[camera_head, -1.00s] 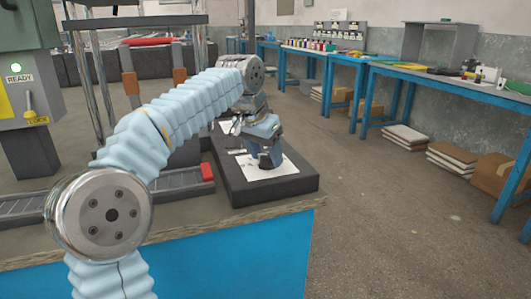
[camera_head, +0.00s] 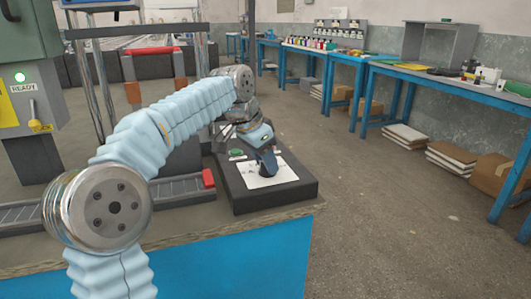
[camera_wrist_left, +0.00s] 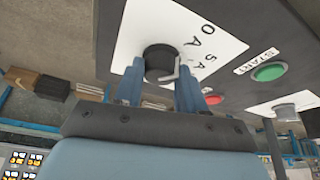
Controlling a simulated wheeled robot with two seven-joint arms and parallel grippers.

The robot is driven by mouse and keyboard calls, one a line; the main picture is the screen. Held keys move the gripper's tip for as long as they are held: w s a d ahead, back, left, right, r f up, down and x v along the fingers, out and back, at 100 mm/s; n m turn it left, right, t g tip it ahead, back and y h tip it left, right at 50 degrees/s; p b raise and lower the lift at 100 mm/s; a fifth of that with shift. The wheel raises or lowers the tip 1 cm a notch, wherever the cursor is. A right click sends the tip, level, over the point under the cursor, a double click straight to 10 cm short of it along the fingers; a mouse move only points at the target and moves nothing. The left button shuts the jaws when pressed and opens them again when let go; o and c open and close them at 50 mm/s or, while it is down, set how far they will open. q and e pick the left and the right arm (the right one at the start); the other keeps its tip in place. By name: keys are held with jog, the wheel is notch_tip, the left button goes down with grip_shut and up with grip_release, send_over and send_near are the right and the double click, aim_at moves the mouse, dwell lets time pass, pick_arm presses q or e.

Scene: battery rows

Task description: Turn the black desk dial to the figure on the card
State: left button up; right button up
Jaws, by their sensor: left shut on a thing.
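The black dial (camera_wrist_left: 160,58) shows in the left wrist view on a white plate (camera_wrist_left: 130,38) marked with figures, among them "0 A" and "5 A". A pale, bent strip lies at the dial's lower right edge; I cannot tell which figure the dial points to. My left gripper (camera_wrist_left: 160,84) has a finger on each side of the dial and is shut on it. I cannot make out a separate card. My right gripper is not in view.
A green START button (camera_wrist_left: 268,72) and a silver knob (camera_wrist_left: 286,111) sit on the same dark panel (camera_head: 300,189). A red block (camera_head: 208,178) ends the roller track (camera_head: 180,189) left of the panel. Blue benches (camera_head: 440,83) stand along the right wall. The floor between is clear.

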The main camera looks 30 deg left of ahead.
pick_arm(q)
jog(key=shift+a+r+m+g+h+p, duration=0.15)
jog(key=shift+m+g+h+p, duration=0.25)
jog(key=shift+m+p, duration=0.7)
jog(key=shift+w+m+h+p, duration=0.15)
jog(key=shift+m+h+p, duration=0.25)
jog(key=shift+m+p, duration=0.8)
jog(key=shift+m+g+b, duration=0.3)
jog(key=shift+m, duration=0.1)
jog(key=o, duration=1.1)
jog(key=shift+c, duration=0.2)
jog(key=p+v, duration=0.2)
jog(key=v, duration=1.1)
jog(key=shift+r, duration=0.2)
